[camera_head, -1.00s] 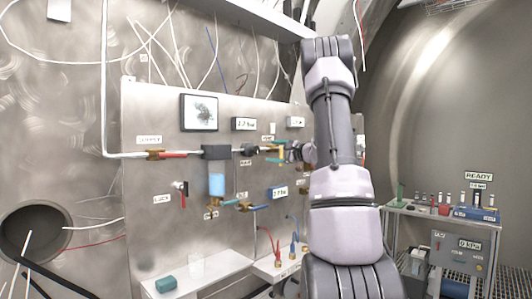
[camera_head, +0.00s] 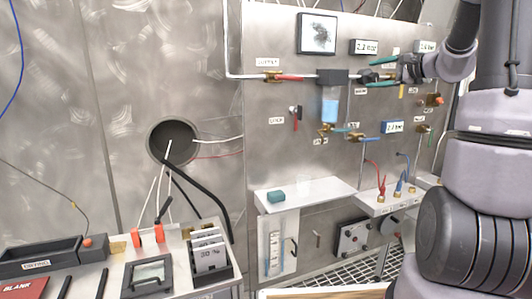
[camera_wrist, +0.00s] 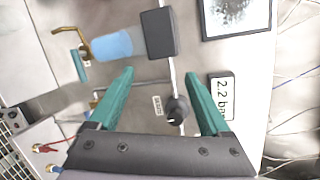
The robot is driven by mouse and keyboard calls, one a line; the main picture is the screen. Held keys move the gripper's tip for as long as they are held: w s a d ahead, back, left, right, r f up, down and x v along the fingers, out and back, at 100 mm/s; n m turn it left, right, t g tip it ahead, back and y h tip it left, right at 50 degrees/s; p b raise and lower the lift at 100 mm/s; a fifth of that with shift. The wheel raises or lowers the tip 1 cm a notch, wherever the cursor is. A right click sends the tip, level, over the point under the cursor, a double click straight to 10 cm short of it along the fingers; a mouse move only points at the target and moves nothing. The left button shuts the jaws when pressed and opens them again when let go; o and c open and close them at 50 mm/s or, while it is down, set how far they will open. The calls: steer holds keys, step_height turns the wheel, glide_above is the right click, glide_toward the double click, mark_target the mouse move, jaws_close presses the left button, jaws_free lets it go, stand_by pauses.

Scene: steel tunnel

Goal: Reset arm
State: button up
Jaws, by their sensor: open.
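My gripper (camera_head: 373,72) is open, with two green fingers, in front of the steel panel and to the right of the dark filter head. In the wrist view my gripper (camera_wrist: 160,74) has its fingers spread apart with nothing held between them. A black round knob (camera_wrist: 178,109) on the white pipe shows between the fingers; I cannot tell whether either finger touches it. My arm stands bent along the right side of the head view, with its upper links partly cut off.
The panel carries a filter with a blue bowl (camera_head: 330,110), a red-handled valve (camera_head: 295,118) and a pressure display (camera_wrist: 222,95). A shelf (camera_head: 310,195) with a green block (camera_head: 276,196) juts out below. A bench with a card holder (camera_head: 210,255) stands at lower left.

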steer(key=s+a+f+n+g+h, duration=0.1)
steer(key=s+a+n+g, duration=0.5)
steer(key=s+a, duration=1.05)
steer(key=s+d+f+n+h, duration=0.1)
steer(key=s+f+n+h, duration=0.1)
steer(key=s, duration=0.6)
steer(key=s+d+f+n+h, duration=0.1)
steer(key=s+f+n+h, duration=0.1)
steer(key=s, duration=0.6)
steer(key=shift+n+h, duration=0.4)
steer(key=shift+h, duration=0.4)
steer(key=shift+d, duration=0.1)
